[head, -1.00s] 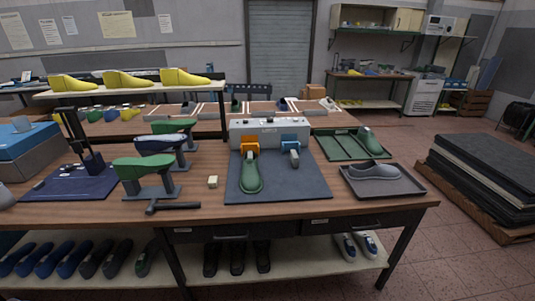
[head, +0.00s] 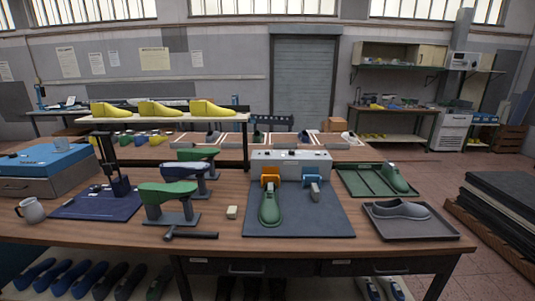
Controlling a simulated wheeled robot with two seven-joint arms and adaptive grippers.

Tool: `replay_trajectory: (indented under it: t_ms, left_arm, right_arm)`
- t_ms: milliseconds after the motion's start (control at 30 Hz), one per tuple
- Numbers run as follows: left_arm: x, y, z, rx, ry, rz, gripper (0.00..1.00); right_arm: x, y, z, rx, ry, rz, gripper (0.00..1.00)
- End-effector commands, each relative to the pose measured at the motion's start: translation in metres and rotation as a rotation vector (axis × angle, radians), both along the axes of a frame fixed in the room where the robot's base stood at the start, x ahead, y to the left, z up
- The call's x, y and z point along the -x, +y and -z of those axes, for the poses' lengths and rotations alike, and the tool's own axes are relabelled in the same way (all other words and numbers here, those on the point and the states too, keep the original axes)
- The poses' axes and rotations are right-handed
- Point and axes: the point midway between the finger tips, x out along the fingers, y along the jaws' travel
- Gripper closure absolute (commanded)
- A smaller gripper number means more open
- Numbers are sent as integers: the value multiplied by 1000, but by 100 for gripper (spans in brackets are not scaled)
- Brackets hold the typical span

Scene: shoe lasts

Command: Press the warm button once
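A light grey machine box (head: 318,163) stands at the back of a dark mat (head: 325,222) on the workbench. Small dark marks show on the box, too small to tell whether one is the warm button. An orange part (head: 270,178) and a blue part (head: 310,169) are on its front. A green shoe last (head: 269,209) lies at the orange part, toe toward me. A grey piece (head: 315,191) sticks out below the blue part. Neither of my grippers is in view.
A grey tray (head: 453,230) with a grey last and a green tray (head: 365,185) are to the right. Green lasts on stands (head: 182,214), a hammer (head: 190,235), a small cream block (head: 232,212) and a grey mug (head: 31,210) are to the left.

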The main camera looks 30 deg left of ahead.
Motion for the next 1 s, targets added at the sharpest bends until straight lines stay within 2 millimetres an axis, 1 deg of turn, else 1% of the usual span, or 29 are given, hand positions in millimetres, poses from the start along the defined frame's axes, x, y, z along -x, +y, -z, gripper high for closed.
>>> replay_trajectory:
  t_ms: [33,67,633,1000]
  left_arm:
    - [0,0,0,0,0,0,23]
    - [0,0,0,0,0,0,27]
    - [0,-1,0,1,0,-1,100]
    - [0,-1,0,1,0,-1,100]
  right_arm:
    - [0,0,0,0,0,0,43]
    - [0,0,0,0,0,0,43]
    - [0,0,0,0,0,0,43]
    - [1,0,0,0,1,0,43]
